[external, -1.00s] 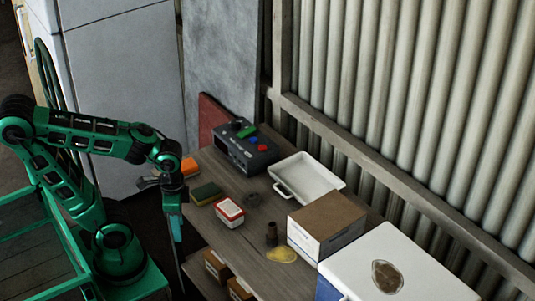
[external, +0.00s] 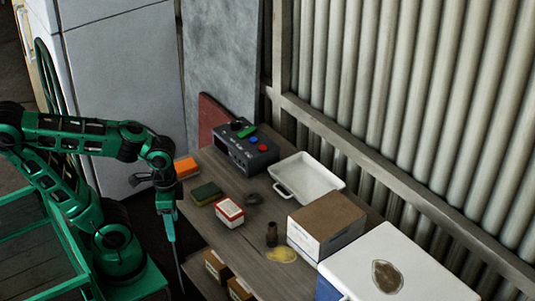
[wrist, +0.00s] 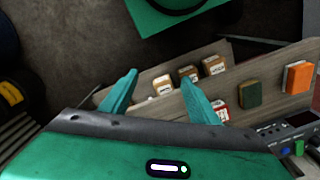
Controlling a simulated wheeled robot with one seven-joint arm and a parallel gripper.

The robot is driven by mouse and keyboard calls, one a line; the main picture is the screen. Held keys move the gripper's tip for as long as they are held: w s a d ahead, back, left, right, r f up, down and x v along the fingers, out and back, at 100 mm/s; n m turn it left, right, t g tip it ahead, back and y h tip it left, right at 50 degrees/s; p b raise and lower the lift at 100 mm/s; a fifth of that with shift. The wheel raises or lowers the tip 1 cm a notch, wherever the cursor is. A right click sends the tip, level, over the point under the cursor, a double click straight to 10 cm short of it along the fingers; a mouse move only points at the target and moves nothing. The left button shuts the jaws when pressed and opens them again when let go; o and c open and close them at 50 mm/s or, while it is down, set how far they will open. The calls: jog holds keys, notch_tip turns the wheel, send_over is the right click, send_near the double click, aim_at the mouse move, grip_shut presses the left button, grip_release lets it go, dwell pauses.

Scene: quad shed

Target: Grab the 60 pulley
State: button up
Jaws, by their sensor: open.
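No label reading 60 can be made out. A small dark round part (external: 253,198), possibly a pulley, lies on the wooden bench top in the external view. Several small brown cartons with white labels stand on the lower shelf, one at its front (external: 216,266); they show in the wrist view too, one of them in the middle (wrist: 188,74). Their labels are too small to read. My gripper (external: 171,230) hangs pointing down at the bench's left edge, apart from these things. In the wrist view my gripper (wrist: 159,76) is open and empty, its teal fingers spread.
The bench top (external: 236,242) carries an orange box (external: 187,168), a green box (external: 206,193), a red-and-white box (external: 229,211), a control box (external: 246,151), a white tray (external: 331,184), a brown-topped carton (external: 327,216) and a dark bottle (external: 271,234). A cooler (external: 400,265) stands at right.

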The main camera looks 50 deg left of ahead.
notch_tip(320, 180, up, 4)
jog(key=w+a+f+m+h, duration=0.2)
jog(key=w+a+f+h, duration=0.1)
jog(key=w, duration=0.8)
jog(key=w+a+f+m+h, duration=0.2)
jog(key=w+a+f+h, duration=0.1)
jog(key=w, duration=0.7)
jog(key=w+a+r+t+h, duration=0.2)
jog(key=w+a+r+t, duration=0.15)
jog(key=a, duration=0.45)
jog(key=w+a+r+t+h, duration=0.25)
jog(key=w+a+t, duration=0.2)
jog(key=a, duration=0.35)
send_near(249, 195)
jog(key=shift+s+a+r+m+g, duration=0.15)
jog(key=shift+a+r+m+g, duration=0.25)
jog(key=shift+a+r, duration=0.35)
jog(key=shift+f, duration=0.45)
jog(key=x, duration=0.5)
jog(key=shift+x, duration=2.85)
jog(key=shift+d+r, duration=0.15)
jog(key=shift+r, duration=0.1)
